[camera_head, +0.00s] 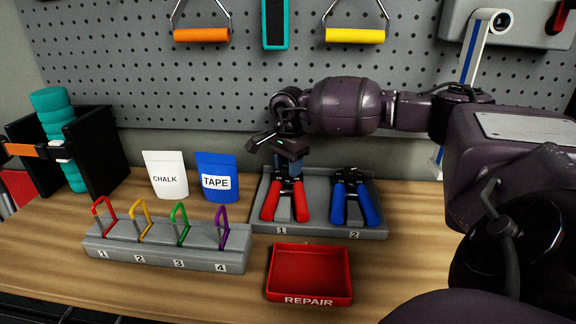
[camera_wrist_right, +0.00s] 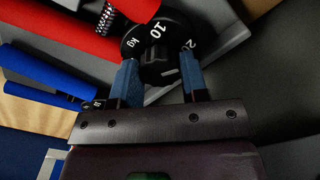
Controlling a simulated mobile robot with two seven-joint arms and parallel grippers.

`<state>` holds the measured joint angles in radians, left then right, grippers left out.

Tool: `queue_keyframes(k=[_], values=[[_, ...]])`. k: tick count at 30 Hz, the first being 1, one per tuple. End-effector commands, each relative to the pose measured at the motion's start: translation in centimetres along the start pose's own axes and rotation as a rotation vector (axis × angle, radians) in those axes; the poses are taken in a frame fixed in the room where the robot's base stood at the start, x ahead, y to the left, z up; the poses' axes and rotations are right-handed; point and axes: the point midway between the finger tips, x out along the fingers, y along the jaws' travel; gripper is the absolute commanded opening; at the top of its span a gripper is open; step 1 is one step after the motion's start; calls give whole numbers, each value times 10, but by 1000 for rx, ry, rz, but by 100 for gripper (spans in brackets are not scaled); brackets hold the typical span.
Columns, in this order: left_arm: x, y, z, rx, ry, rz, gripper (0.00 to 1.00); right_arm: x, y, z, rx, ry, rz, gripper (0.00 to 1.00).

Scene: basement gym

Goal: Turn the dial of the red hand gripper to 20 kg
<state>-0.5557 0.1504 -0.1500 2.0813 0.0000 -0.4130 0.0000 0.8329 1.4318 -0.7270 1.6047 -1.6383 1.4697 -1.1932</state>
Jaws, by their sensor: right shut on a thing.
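The red hand gripper (camera_head: 271,203) rests in slot 1 of the grey tray (camera_head: 328,233) on the bench, handles toward me. My right gripper (camera_head: 288,162) is over its top end and hides its dial in the head view. In the right wrist view, the red hand gripper (camera_wrist_right: 65,30) shows its round black dial (camera_wrist_right: 137,40) with "10", "kg" and a partly covered "20". My right gripper's two blue fingers (camera_wrist_right: 160,76) are shut on the dial's black knob, one on each side. The exact setting is unclear. My left gripper is not in view.
A blue hand gripper (camera_head: 370,204) lies close beside it in slot 2. A red REPAIR tray (camera_head: 309,299) stands in front. A grey rack (camera_head: 165,255) with coloured clips, a chalk bag (camera_head: 166,177) and a tape bag (camera_head: 216,178) are to the left. A pegboard (camera_head: 240,90) rises behind.

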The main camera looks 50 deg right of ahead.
Motion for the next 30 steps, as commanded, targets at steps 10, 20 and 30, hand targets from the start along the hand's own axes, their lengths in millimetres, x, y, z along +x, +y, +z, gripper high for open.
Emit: queue_keyframes(k=[10,20,30], values=[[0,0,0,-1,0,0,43,-1,0,0,1,0,-1,59],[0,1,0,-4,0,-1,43,-1,0,0,1,0,-1,67],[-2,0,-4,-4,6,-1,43,-42,0,0,1,1,-4,67]])
